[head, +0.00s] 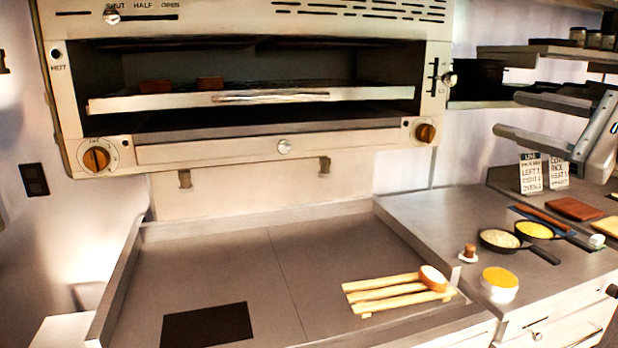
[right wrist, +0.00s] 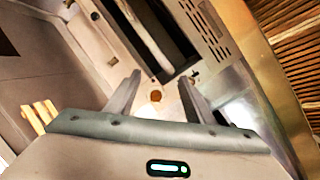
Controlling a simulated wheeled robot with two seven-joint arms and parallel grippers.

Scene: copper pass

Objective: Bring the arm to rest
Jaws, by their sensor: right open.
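My right gripper (head: 507,113) is at the upper right of the head view, raised above the right-hand counter. Its two fingers point left and stand apart with nothing between them. In the right wrist view the same gripper (right wrist: 160,80) is open and empty, with the oven front (right wrist: 180,30) beyond its fingertips. My left gripper is not in the head view.
The wall oven (head: 240,150) has an open front. Below, a slatted wooden rack (head: 380,303) holds a round bread piece (head: 432,278). Pans (head: 499,239), a yellow-topped tub (head: 499,284) and label cards (head: 530,173) stand on the right counter. Shelves (head: 530,52) are behind my right gripper.

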